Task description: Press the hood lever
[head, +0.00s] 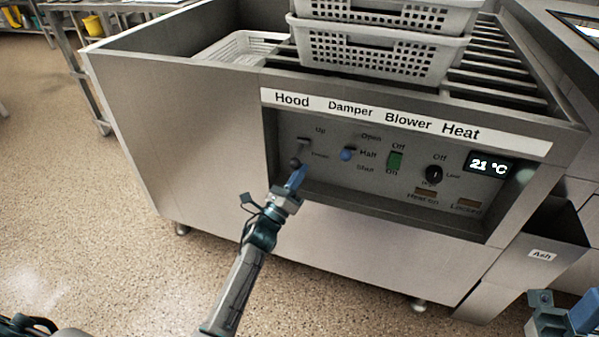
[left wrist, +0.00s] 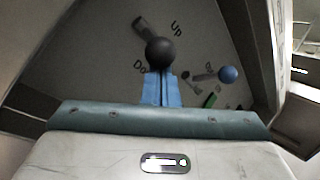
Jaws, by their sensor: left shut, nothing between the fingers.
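The hood lever has a round black knob (left wrist: 160,52), which fills the middle of the left wrist view. In the head view the knob (head: 295,162) shows below the lever's grey mount, under the "Hood" label. My left gripper (head: 297,177) is shut and empty, with its blue fingertips (left wrist: 160,86) right at the knob's lower side. I cannot tell whether they touch it. The "Down" lettering is partly hidden by the fingers and knob. My right gripper (head: 577,314) is at the bottom right corner, partly cut off, and its opening is unclear.
Right of the lever are a blue-knobbed damper lever (head: 347,154), a green blower switch (head: 395,160), a black heat dial (head: 433,174) and a display reading 21 °C (head: 490,165). The panel is recessed under an overhanging edge. White perforated baskets (head: 385,55) stand on top.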

